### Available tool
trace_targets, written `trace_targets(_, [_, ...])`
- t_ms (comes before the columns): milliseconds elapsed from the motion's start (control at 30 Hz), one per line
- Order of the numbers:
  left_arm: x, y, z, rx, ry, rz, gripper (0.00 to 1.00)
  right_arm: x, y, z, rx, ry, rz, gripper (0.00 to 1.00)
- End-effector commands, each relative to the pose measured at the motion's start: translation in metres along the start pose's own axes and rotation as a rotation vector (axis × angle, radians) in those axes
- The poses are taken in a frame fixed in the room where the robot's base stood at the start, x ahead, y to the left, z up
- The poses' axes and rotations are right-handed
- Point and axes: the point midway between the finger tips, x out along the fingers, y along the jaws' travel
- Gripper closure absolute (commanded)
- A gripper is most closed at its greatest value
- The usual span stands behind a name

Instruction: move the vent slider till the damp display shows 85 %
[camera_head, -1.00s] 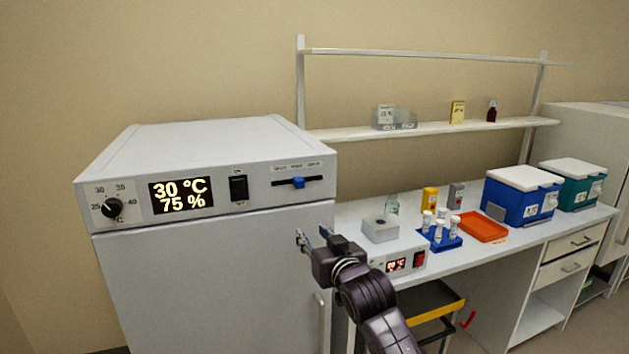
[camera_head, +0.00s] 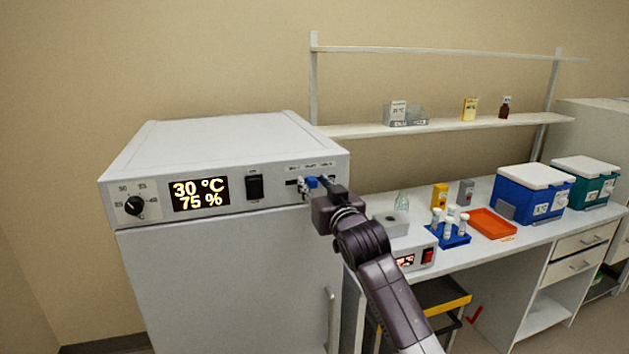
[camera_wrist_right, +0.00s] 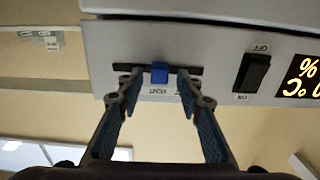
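The white cabinet (camera_head: 220,255) has a damp display (camera_head: 201,194) on its front panel reading 30 °C and 75 %. The blue vent slider (camera_head: 312,182) sits around the middle of its dark slot at the panel's right. In the right wrist view, which is upside down, the slider (camera_wrist_right: 159,72) stands between the two fingertips of my right gripper (camera_wrist_right: 157,85). The gripper is open, with a gap on each side of the slider. In the head view my right gripper (camera_head: 318,188) is at the panel and partly covers the slot. My left gripper is not in view.
A black rocker switch (camera_head: 255,186) and a round dial (camera_head: 134,206) share the panel. A door handle (camera_head: 331,318) stands out below. Right of the cabinet, a bench (camera_head: 525,232) carries a heater block, a blue tube rack (camera_head: 452,236), an orange tray (camera_head: 492,223) and cool boxes.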

Motion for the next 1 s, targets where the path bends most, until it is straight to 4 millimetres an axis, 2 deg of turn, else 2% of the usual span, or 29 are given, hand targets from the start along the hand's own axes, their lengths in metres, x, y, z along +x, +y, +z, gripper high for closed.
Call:
trace_targets(400, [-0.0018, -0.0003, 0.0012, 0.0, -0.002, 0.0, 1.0, 0.0056, 0.0, 0.0004, 0.0, 0.0, 0.0, 0.67])
trace_targets(700, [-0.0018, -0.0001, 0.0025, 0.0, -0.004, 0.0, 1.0, 0.0055, 0.0001, 0.0006, 0.0, 0.0, 0.0, 0.99])
trace_targets(1000, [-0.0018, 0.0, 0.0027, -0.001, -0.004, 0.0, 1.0, 0.0054, 0.0002, 0.0008, 0.0, -0.001, 0.0, 1.0])
